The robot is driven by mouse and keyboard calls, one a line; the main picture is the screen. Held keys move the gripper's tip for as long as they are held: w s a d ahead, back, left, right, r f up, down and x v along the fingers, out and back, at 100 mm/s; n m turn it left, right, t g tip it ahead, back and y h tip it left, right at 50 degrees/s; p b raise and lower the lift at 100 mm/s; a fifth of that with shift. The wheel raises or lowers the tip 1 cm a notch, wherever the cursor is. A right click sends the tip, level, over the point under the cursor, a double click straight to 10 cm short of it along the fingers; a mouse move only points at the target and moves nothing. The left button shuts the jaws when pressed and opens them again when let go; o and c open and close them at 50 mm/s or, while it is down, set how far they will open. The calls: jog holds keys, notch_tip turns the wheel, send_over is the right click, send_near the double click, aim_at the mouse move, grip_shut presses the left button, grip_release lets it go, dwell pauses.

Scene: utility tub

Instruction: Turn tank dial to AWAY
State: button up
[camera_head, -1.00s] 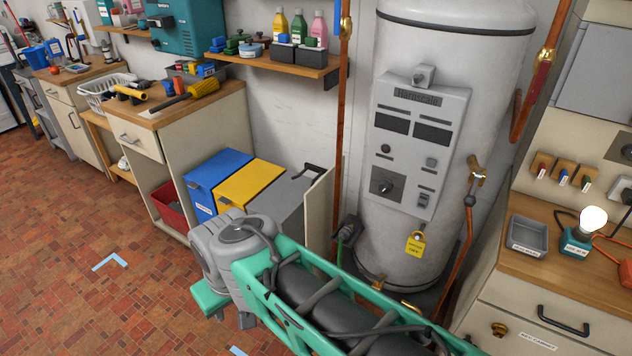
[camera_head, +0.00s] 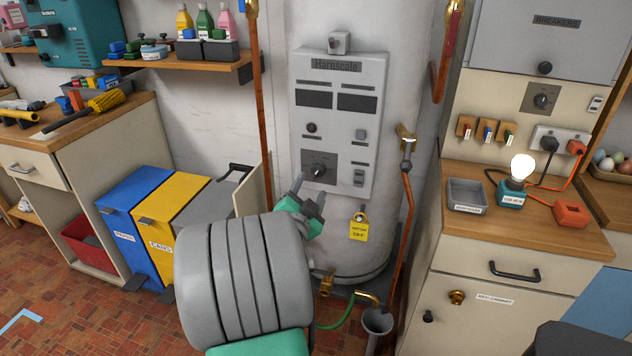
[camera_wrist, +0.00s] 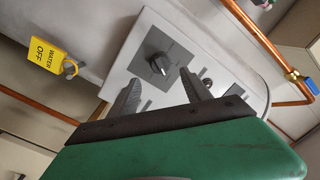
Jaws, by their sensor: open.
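The tank dial (camera_head: 319,170) is a dark round knob on a dark square plate, low on the left of the grey panel (camera_head: 375,75) of the white tank (camera_head: 410,60). In the wrist view the dial (camera_wrist: 159,63) sits ahead of my fingers, a little above the gap between them. The lettering around it is too small to read. My gripper (camera_head: 311,190) is open and empty just below the dial in the head view. Its two dark fingers (camera_wrist: 162,93) are spread apart in the wrist view, and neither is seen touching the dial.
A yellow tag (camera_head: 358,231) hangs from a brass fitting below the panel. Copper pipes (camera_head: 400,235) run up both sides of the tank. Blue and yellow bins (camera_head: 130,215) stand at left. A wooden counter (camera_head: 450,225) with a tray and lamp stands at right.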

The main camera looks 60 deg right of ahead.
aim_at(316, 174)
jog(key=p+x, duration=0.1)
jog(key=x, duration=0.6)
jog(key=shift+r, duration=0.1)
grip_shut()
dwell(0.3)
